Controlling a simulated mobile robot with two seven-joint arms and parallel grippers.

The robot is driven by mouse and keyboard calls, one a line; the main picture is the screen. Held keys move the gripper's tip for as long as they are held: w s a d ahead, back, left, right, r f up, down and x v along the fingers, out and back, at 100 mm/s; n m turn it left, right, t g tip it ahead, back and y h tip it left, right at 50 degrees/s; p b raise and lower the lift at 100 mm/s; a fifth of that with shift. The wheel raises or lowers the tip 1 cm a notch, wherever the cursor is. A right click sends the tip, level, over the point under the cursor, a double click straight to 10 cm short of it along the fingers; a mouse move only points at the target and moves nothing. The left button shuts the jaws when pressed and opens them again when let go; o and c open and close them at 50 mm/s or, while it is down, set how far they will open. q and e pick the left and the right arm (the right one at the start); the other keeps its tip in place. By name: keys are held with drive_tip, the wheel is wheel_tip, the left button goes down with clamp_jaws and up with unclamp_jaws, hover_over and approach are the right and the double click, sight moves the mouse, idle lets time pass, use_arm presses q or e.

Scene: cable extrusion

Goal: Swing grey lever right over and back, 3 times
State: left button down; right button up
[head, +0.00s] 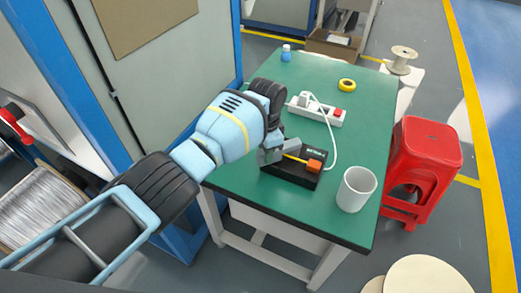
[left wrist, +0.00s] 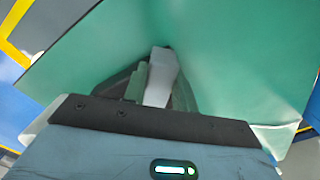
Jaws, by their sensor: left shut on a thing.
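A black device (head: 290,171) with an orange block (head: 315,166) and a yellow strip (head: 295,158) sits near the front of the green table. My left gripper (head: 271,154) is at the device's left end, its fingers low over it. In the left wrist view a light grey piece, the grey lever (left wrist: 160,78), stands at the fingers of my left gripper (left wrist: 158,58), which is shut on it. My right gripper is in neither view.
On the green table (head: 345,120) are a white cup (head: 356,189) right of the device, a white power strip (head: 320,113) with a cable behind it, yellow tape (head: 347,85) and a blue bottle (head: 286,53). A red stool (head: 425,160) stands right of the table, a cabinet left.

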use_arm(q)
drive_tip(key=shift+s, duration=0.1)
idle(0.3)
drive_tip(key=c, duration=1.4)
unclamp_jaws()
drive_tip(key=shift+c, duration=0.2)
drive_tip(key=o, duration=0.3)
drive_tip(key=shift+r, duration=0.1)
wheel_tip(320, 180, up, 7)
drive_tip(key=shift+f+p, duration=0.1)
drive_tip(key=shift+p, duration=0.45)
drive_tip(key=shift+r, duration=0.4)
